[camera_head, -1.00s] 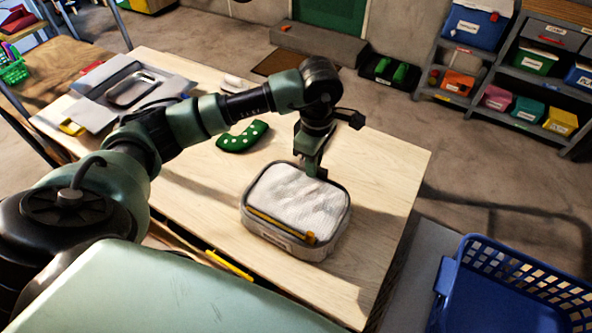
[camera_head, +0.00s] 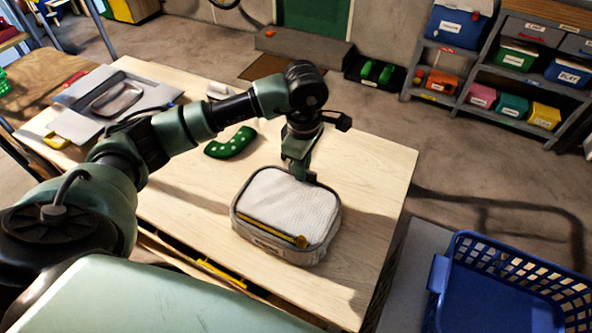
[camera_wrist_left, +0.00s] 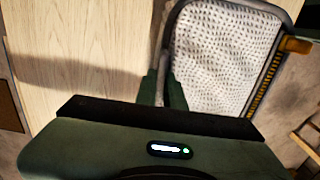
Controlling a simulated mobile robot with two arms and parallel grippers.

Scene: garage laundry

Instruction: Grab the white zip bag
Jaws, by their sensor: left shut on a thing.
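The white zip bag (camera_head: 290,208) has a textured white top, a grey rim and side, and a yellow zip with an orange end along its near edge. It appears over the front part of the wooden table in the head view. My left gripper (camera_head: 301,176) comes down on the bag's far edge and is shut on it. In the left wrist view my gripper's two fingers (camera_wrist_left: 162,88) straddle the bag's grey edge, with the white top (camera_wrist_left: 222,50) to their right. The fingertips are partly hidden by the bag. My right gripper is not in view.
The wooden table (camera_head: 352,200) is clear right of the bag. A green dotted curved thing (camera_head: 229,144) lies behind it to the left, and a metal tray (camera_head: 117,99) farther left. A blue basket (camera_head: 500,295) stands at the lower right. Shelves (camera_head: 500,90) with bins stand behind.

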